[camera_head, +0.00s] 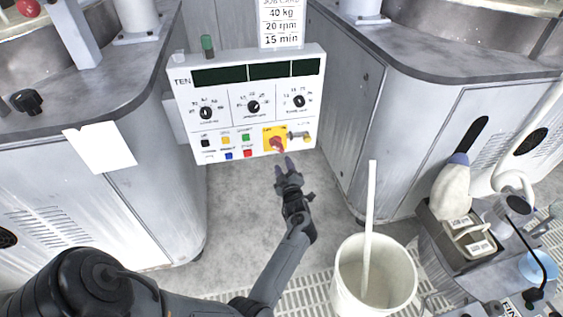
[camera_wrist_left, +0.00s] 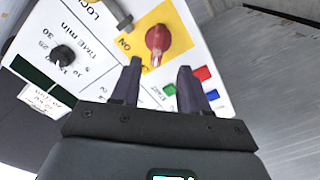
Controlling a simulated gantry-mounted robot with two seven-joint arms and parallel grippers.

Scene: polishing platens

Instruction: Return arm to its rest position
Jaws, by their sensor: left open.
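My left gripper (camera_head: 285,163) is in front of the lower right part of the white control panel (camera_head: 218,124). It is open, and nothing shows between its fingers in the left wrist view (camera_wrist_left: 157,90). Just beyond the fingertips is a red rotary switch (camera_head: 277,144) on a yellow plate. The switch also shows in the left wrist view (camera_wrist_left: 158,38), apart from the fingers as far as I can tell. My left arm reaches up from the bottom of the head view. My right gripper is not in view.
A white bucket (camera_head: 345,292) with a pale stick (camera_head: 370,205) stands right of my left forearm. Grey machine cabinets (camera_head: 345,105) flank the panel. A cart (camera_head: 452,262) with a bottle and containers is at right. Bare floor (camera_head: 240,215) lies below the panel.

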